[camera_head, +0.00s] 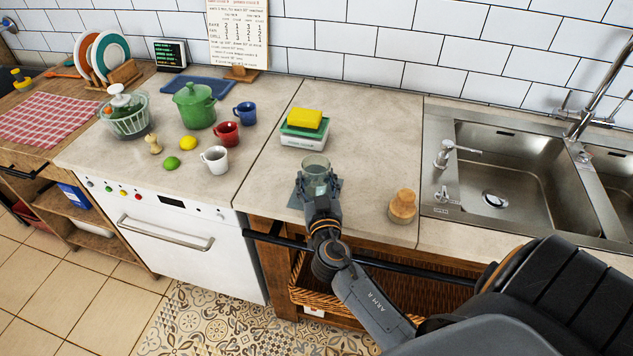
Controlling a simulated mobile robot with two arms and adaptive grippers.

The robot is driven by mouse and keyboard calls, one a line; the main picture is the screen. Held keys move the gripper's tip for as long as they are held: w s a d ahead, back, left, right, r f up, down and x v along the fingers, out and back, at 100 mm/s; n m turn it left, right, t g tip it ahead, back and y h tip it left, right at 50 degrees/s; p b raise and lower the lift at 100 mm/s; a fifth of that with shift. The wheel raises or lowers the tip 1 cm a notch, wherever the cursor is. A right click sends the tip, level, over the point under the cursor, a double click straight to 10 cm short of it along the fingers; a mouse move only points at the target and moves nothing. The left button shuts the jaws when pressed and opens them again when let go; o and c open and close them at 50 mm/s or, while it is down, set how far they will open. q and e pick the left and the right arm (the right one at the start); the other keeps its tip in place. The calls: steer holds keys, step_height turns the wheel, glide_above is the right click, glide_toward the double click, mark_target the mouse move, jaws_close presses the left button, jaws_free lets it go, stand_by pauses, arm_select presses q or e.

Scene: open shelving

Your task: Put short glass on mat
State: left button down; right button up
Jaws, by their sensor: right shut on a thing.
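A short clear glass (316,163) stands upright between the fingers of my right gripper (316,182), which is shut on it from the front. A small blue-grey mat (294,202) shows at the sides of the gripper, on the counter under it. Most of the mat is hidden by my gripper. The lower part of the glass is hidden too, so I cannot tell whether it touches the mat. My left gripper is not in view.
Green and white boxes with a yellow sponge (305,119) stand just behind the glass. A wooden object (402,205) is to the right, before the sink (500,205). Mugs, a green pot (194,106) and fruit are on the left.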

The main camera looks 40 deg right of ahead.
steer(key=shift+f, duration=0.35)
steer(key=shift+f, duration=0.15)
steer(key=o, duration=1.3)
